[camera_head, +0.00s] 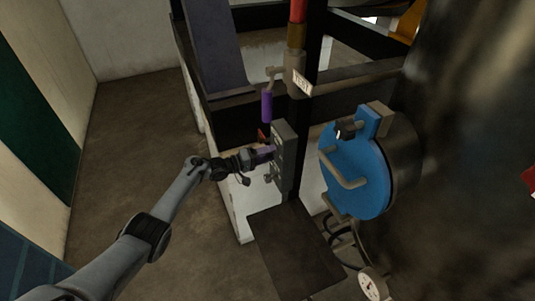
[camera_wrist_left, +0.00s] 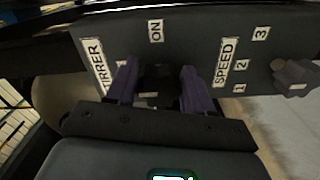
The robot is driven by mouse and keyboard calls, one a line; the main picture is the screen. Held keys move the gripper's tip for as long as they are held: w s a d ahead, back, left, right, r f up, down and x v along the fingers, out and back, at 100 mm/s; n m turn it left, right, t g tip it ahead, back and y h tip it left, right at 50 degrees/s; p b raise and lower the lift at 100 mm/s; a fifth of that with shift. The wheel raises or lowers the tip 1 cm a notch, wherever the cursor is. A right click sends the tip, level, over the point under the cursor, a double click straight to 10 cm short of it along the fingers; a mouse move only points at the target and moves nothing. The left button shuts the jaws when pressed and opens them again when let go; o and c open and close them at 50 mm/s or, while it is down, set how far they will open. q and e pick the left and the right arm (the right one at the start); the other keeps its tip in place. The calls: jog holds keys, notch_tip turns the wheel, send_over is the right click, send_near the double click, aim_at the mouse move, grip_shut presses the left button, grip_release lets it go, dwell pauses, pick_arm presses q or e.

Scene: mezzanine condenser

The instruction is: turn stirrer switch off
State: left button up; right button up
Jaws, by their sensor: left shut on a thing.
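The grey control box (camera_head: 284,160) stands upright on the black frame in the middle of the head view. In the left wrist view its panel (camera_wrist_left: 195,45) carries the labels STIRRER, ON and SPEED with numbers. The dark stirrer switch (camera_wrist_left: 158,78) sits below the ON label, between the STIRRER and SPEED labels. My left gripper (camera_head: 266,152) reaches the box face from the left. Its purple fingers (camera_wrist_left: 159,90) are shut on the switch, one on each side. The fingers partly cover the switch, and I cannot tell its exact setting.
A grey speed knob (camera_wrist_left: 297,76) stands out at the panel's right. A blue round hatch (camera_head: 357,172) with a handle is right of the box. A valve with a purple handle (camera_head: 267,106) hangs above my gripper. A dark plate (camera_head: 295,252) lies below. Open floor (camera_head: 140,130) is left.

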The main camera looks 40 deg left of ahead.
dwell(0.4)
pick_arm(q)
jog(key=o, duration=1)
jog(key=shift+c, duration=0.2)
jog(key=shift+s, duration=0.15)
jog(key=p+v, duration=0.1)
jog(key=v, duration=0.9)
jog(key=shift+s+a, duration=0.15)
jog(key=shift+s, duration=0.1)
